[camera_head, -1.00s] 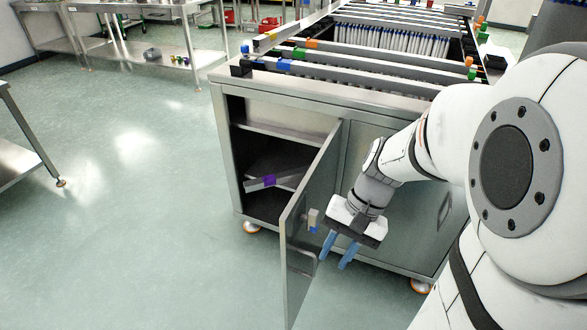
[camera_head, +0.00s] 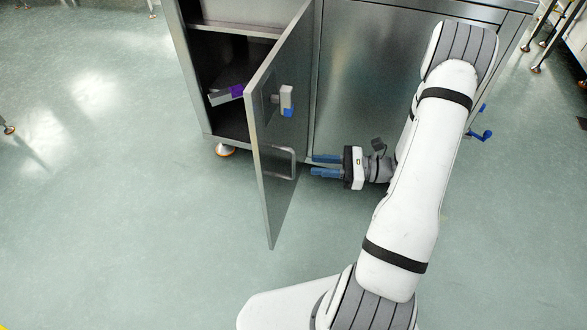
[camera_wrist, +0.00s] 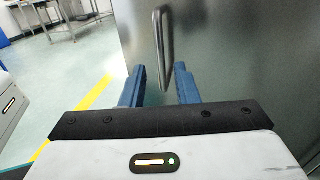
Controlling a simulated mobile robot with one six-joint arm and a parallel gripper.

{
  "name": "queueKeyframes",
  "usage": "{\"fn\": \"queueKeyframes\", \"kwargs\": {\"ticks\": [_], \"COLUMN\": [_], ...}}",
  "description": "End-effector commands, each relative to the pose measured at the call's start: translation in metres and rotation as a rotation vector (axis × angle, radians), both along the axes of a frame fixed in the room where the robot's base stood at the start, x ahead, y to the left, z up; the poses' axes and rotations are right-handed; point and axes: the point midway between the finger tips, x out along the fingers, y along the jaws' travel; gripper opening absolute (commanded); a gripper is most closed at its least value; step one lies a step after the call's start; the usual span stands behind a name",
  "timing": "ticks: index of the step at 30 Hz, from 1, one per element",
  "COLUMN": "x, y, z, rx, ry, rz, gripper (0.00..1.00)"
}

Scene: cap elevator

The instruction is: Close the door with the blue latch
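The metal cabinet door (camera_head: 272,150) stands swung open, its hinge side toward the middle of the cabinet front. The blue latch (camera_head: 288,111) sits on a grey block on the upper part of the door face. Below it is a bar handle (camera_head: 281,164), which also shows in the wrist view (camera_wrist: 162,50). My gripper (camera_head: 325,166) is open and empty, right of the door near the handle. Its two blue fingers point toward the door. In the wrist view my gripper (camera_wrist: 160,92) has its fingers apart, with the handle beyond and between them, apparently untouched.
The open compartment (camera_head: 225,75) holds a tilted grey bar with a purple block (camera_head: 237,90). A closed cabinet panel (camera_head: 365,75) stands behind my arm. The floor (camera_head: 120,220) left and in front is clear. Another metal table (camera_wrist: 70,20) stands far off in the wrist view.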

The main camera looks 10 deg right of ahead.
Motion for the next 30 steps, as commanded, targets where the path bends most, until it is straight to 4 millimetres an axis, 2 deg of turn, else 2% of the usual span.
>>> {"fn": "queueKeyframes", "kwargs": {"ticks": [5,12,16,27,30], "x": [0.006,0.019,0.023,0.025,0.025], "y": [0.018,0.054,0.066,0.072,0.072], "z": [-0.002,-0.002,-0.001,0.0,0.0], "rx": [0.004,0.003,0.003,0.002,0.003], "ry": [0.002,0.001,0.001,0.0,0.001], "rz": [-0.001,-0.001,-0.002,-0.004,-0.004], "gripper": [0.28,0.28,0.28,0.28,0.2]}}
